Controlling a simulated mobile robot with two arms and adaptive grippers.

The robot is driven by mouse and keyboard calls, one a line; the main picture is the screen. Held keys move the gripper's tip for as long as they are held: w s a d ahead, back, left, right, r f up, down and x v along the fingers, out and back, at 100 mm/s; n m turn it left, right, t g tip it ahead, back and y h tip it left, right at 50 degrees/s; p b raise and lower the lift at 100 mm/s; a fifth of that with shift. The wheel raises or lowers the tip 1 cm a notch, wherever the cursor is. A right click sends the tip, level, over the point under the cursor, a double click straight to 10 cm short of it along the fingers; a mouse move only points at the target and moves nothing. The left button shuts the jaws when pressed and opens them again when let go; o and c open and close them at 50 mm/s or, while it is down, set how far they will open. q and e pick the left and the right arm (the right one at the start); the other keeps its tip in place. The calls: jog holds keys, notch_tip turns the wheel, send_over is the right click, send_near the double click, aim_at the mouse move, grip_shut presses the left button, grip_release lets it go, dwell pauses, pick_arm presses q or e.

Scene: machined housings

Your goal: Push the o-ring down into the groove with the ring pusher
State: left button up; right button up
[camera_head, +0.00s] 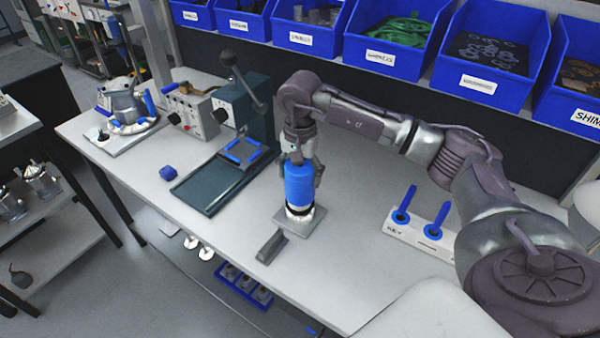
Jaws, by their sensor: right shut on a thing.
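The ring pusher (299,185) is a blue cylinder, upright near the middle of the workbench. My right gripper (301,172) is shut on it from above, with its fingers at the pusher's sides. Beneath the pusher is a round, pale metal housing (294,213) on a square grey plate (308,222). The pusher's lower end is at the top of the housing; whether it is pressed fully down I cannot tell. The o-ring and the groove are hidden or too small to make out. My left gripper is not in view.
A grey block (271,248) lies just in front of the plate. A green lever press (240,150) stands to the left, with a small blue part (168,173) beside it. A white holder (414,237) with blue-handled tools is to the right. Blue bins (388,62) line the back.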

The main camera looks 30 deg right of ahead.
jog(key=shift+f+b, duration=1.25)
jog(key=shift+f, duration=0.3)
jog(key=shift+f, duration=0.35)
jog(key=shift+f+b, duration=0.3)
jog(key=shift+b, duration=0.25)
jog(key=shift+r, duration=0.1)
jog(key=shift+r+p, duration=3.55)
jog(key=shift+r, duration=2.35)
